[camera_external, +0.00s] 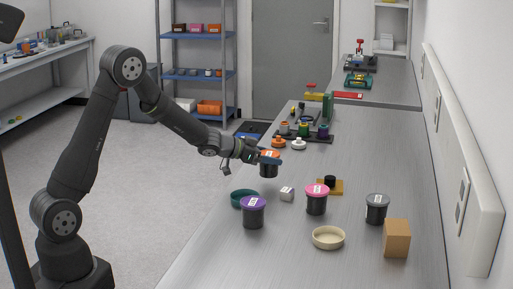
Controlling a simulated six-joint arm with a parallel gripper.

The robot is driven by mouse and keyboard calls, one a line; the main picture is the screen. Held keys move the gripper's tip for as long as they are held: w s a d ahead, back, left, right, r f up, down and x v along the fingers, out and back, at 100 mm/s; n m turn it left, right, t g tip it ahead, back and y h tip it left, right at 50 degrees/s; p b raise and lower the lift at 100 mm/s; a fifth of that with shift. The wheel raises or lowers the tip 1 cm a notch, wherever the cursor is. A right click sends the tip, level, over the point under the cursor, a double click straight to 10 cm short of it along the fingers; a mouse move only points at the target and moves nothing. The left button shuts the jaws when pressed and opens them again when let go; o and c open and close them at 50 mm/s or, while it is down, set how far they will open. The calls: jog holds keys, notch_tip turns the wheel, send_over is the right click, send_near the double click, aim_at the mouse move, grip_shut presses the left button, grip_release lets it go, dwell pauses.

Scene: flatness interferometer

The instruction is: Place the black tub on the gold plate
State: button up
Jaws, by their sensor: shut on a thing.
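My gripper (262,157) is shut on a dark tub with an orange lid and white label (269,168), over the left part of the bench. Whether the tub touches the bench is hard to tell. A gold plate (337,188) lies on the bench to the right, partly hidden by a pink-lidded dark tub (316,204). A small black cylinder (330,180) appears to stand on the gold plate. A purple-lidded dark tub (253,216) and a grey-lidded dark tub (376,212) stand upright nearer the camera.
A teal dish (240,198), a small white labelled block (287,194), a cream dish (328,238) and a tan box (396,238) are on the bench. Orange and white knobbed pieces (298,144) and a dark rack (318,137) stand farther back. The bench's right side beyond the plate is clear.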

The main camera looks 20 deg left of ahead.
jog(key=s+d+r, duration=0.4)
jog(key=s+r, duration=0.3)
jog(key=s, duration=0.3)
jog(key=d+r+m+g, duration=0.1)
jog(key=d+r, duration=0.1)
jog(key=d, duration=0.7)
jog(key=d+r, duration=0.3)
jog(key=d, duration=0.6)
send_over(330, 177)
notch_tip(330, 177, down, 7)
jog(key=shift+h, duration=0.3)
jog(key=shift+f, duration=2.1)
jog(key=shift+f, duration=0.1)
jog(key=o, duration=1.1)
